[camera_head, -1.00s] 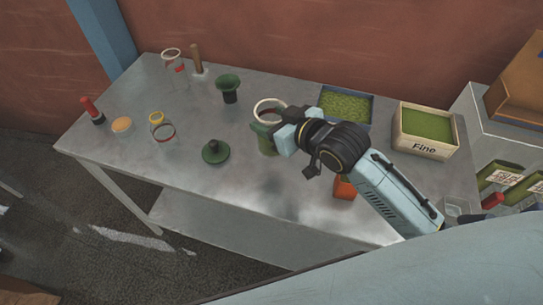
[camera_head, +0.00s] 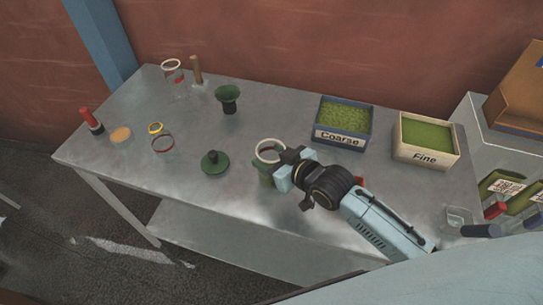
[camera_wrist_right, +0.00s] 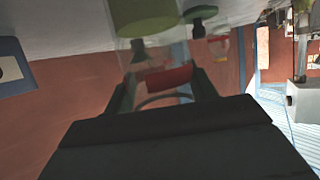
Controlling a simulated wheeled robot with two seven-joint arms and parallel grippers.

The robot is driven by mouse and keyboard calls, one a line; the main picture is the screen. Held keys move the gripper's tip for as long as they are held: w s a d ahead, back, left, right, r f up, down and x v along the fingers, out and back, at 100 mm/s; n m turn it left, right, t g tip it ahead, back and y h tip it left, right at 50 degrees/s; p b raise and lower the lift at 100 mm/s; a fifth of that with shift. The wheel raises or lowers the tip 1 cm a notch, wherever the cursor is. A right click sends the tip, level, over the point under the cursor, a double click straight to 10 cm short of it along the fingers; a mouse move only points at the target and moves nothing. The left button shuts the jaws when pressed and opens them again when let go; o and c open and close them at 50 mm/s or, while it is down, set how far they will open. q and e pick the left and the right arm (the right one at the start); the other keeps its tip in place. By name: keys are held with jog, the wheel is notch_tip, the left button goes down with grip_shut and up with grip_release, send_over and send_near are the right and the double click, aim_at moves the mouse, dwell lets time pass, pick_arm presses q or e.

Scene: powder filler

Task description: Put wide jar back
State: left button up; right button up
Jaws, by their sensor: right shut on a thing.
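My right gripper (camera_head: 284,174) is shut on a clear wide jar with a pale rim (camera_head: 270,151) and green contents, over the front middle of the table. The jar looks upright; I cannot tell if its base touches the table. In the right wrist view, the gripper (camera_wrist_right: 162,88) has its fingers on both sides of the clear jar, at a red patch (camera_wrist_right: 168,78), with the green contents (camera_wrist_right: 143,12) beyond. A dark green knobbed lid (camera_head: 214,163) lies just left of the jar. My left gripper is not in view.
The Coarse box (camera_head: 342,120) and Fine box (camera_head: 426,140) stand at the back right. The front left tabletop is clear.

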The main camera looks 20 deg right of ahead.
jog(key=o, duration=1.1)
jog(key=shift+f, duration=0.1)
jog(key=shift+r, duration=0.25)
jog(key=v, duration=1.2)
jog(key=shift+f, duration=0.2)
